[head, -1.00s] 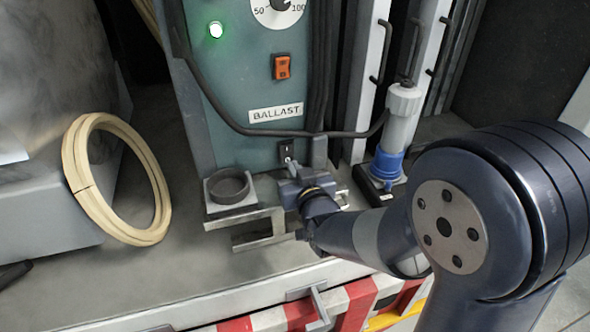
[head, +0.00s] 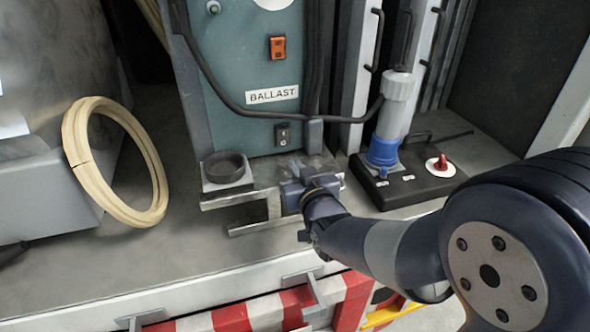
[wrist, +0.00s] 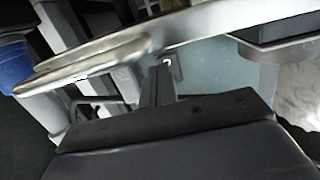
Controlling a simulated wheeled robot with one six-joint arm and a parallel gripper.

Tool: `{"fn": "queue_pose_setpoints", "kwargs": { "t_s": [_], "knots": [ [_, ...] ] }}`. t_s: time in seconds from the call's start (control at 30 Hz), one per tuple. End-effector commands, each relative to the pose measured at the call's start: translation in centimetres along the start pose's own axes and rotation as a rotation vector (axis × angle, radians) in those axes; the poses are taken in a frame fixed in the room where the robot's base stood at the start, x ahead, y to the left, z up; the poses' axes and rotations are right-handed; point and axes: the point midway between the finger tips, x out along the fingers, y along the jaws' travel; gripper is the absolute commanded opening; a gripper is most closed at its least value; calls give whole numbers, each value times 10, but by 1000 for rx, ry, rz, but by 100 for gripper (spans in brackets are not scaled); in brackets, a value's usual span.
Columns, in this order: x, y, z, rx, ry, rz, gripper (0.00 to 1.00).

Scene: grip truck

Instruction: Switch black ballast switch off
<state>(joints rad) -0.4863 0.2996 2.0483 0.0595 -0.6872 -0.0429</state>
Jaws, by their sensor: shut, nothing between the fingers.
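The black ballast switch (head: 283,134) is a small rocker low on the teal ballast box (head: 238,72), under the BALLAST label (head: 272,95). Which way its rocker is tipped is too small to tell. In the wrist view the closed fingers (wrist: 163,68) point toward the pale teal panel.
An orange switch (head: 277,47) sits higher on the box. A blue-white connector (head: 384,152) and a black base with a red knob (head: 440,163) stand right. A hose coil (head: 80,150) leans left.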

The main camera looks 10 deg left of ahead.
Motion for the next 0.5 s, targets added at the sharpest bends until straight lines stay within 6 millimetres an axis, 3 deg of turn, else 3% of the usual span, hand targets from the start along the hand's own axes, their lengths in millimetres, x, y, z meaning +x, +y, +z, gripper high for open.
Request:
{"fn": "queue_pose_setpoints", "kwargs": {
  "t_s": [0.5],
  "knots": [
    [-74,0,16,1,2,0,0]
  ]
}}
